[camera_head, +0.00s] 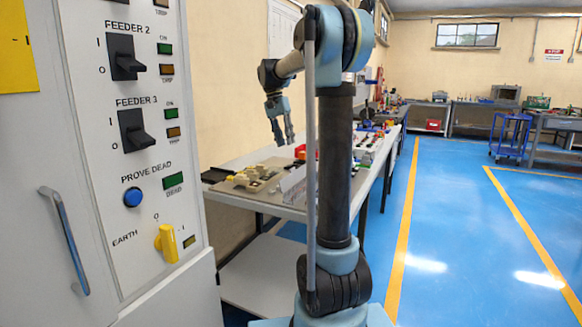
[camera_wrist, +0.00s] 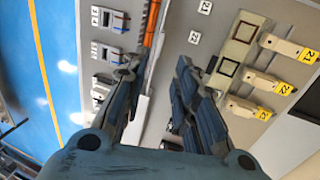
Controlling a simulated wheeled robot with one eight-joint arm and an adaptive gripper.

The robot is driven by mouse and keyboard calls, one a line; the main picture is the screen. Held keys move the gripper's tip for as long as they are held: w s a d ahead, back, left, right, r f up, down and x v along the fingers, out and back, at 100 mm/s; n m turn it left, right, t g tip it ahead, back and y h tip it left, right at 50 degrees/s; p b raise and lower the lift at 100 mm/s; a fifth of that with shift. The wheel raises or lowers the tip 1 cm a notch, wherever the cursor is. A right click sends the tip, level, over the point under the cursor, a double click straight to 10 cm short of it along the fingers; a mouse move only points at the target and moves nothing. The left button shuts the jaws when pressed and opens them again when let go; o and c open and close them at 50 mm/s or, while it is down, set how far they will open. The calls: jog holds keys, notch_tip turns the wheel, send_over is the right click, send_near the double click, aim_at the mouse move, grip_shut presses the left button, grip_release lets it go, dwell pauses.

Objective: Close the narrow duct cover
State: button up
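My gripper (camera_head: 283,141) hangs fingers-down above the workbench in the head view. In the wrist view my gripper (camera_wrist: 162,68) is open, its dark fingers apart with nothing between them. Below it is a grey mounting board (camera_wrist: 184,25). A long pale strip (camera_wrist: 141,102) runs beside the left finger, in line with an orange slotted piece (camera_wrist: 155,22), partly hidden by that finger. I cannot tell for sure which part is the narrow duct cover.
Cream blocks with yellow tags (camera_wrist: 285,48) and grey modules (camera_wrist: 108,54) flank the gripper on the board. In the head view a switch cabinet (camera_head: 105,60) stands close at left. The workbench (camera_head: 228,190) runs back along the wall. Blue floor (camera_head: 450,240) is clear at right.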

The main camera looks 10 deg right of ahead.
send_near(294, 176)
jog(key=x, duration=0.5)
jog(key=shift+w+f, duration=0.15)
jog(key=shift+w, duration=0.25)
grip_shut()
